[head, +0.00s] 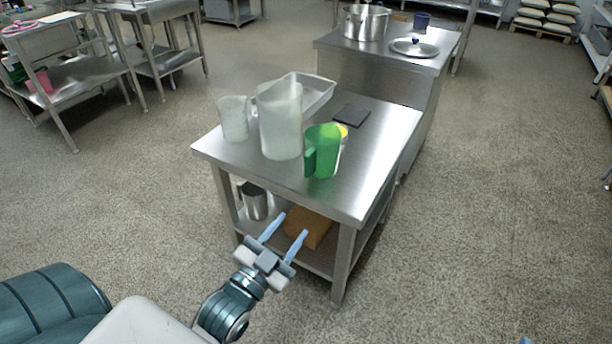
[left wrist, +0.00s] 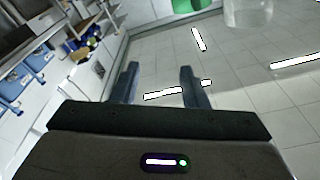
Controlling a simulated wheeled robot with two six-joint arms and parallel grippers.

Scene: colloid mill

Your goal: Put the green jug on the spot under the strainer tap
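The green jug (head: 324,152) stands upright on the steel table (head: 370,185) near its front edge, its handle to the left. In the left wrist view part of a green jug (left wrist: 192,5) shows at the top edge. My left gripper (head: 293,224) is open and empty, in front of the table and below its top, apart from the jug. Its spread fingers also show in the left wrist view (left wrist: 160,70). A small blue tip at the bottom right of the head view may be my right gripper (head: 525,341); its state is hidden. I cannot make out a strainer tap.
A tall clear jug (head: 280,122), a smaller clear jug (head: 233,118), a tray (head: 317,90), a dark pad (head: 351,114) and a yellow item (head: 343,131) crowd the green jug. The lower shelf holds a steel jug (head: 254,201) and a brown block (head: 308,227). Floor at right is clear.

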